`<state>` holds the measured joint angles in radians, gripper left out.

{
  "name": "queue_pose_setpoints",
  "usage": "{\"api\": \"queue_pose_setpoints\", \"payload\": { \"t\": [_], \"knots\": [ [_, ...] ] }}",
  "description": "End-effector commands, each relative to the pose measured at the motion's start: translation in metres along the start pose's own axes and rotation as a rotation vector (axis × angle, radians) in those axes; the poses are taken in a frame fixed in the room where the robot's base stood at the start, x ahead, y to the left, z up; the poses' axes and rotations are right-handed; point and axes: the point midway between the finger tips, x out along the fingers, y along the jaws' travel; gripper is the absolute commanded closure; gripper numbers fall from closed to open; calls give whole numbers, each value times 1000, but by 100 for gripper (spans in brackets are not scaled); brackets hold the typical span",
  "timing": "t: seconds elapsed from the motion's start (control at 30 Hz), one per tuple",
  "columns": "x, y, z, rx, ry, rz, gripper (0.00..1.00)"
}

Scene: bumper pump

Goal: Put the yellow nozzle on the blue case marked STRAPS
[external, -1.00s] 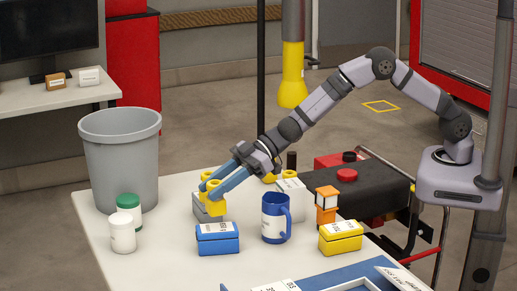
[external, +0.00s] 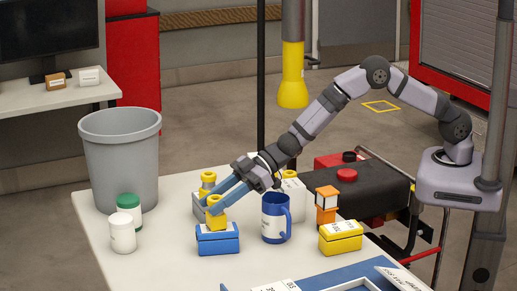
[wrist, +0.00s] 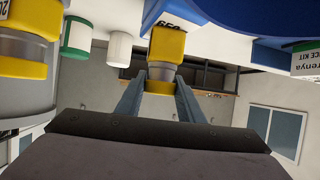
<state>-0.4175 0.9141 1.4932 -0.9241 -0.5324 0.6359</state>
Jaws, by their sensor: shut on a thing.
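My gripper (external: 217,197) has blue fingers and is shut on a yellow nozzle (external: 214,213). The nozzle is upright at the top of the blue case (external: 218,243); I cannot tell whether it touches the case. The case's white top label is too small to read here. In the wrist view the held nozzle (wrist: 166,45) sits between the fingertips (wrist: 160,82), with its grey part showing. Another yellow-topped piece (external: 208,179) stands behind, by a grey case (external: 198,205) partly hidden by the fingers.
A blue mug (external: 274,220) stands close right of the blue case. A yellow case (external: 341,238) and an orange piece (external: 327,215) are further right. A white jar (external: 122,235), a green-lidded jar (external: 129,203) and a grey bin (external: 120,160) are left. The front-left table is clear.

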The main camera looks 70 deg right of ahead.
Motion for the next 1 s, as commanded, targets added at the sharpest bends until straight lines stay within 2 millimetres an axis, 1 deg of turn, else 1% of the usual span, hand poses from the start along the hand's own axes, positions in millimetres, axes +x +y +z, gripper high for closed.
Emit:
{"api": "queue_pose_setpoints", "payload": {
  "t": [0.03, 0.07, 0.1, 0.13, 0.47, 0.53, 0.63, 0.77, 0.87, 1.0],
  "knots": [
    [1, 0, 1, 0, 2, 0, 95],
    [1, 0, 2, 0, 0, 0, 61],
    [1, 0, 1, 0, 0, 0, 52],
    [1, 0, 2, 0, 0, 0, 47],
    [0, 0, 0, 0, 0, 0, 47],
    [-1, 0, -3, 0, 0, 0, 47],
    [-6, 1, -2, 0, 1, 1, 47],
    [-19, 1, -2, 0, 0, 2, 47],
    [-33, 0, -1, 0, 0, 1, 47],
    [-57, 1, -2, 0, 0, 3, 47]
  ]
}}
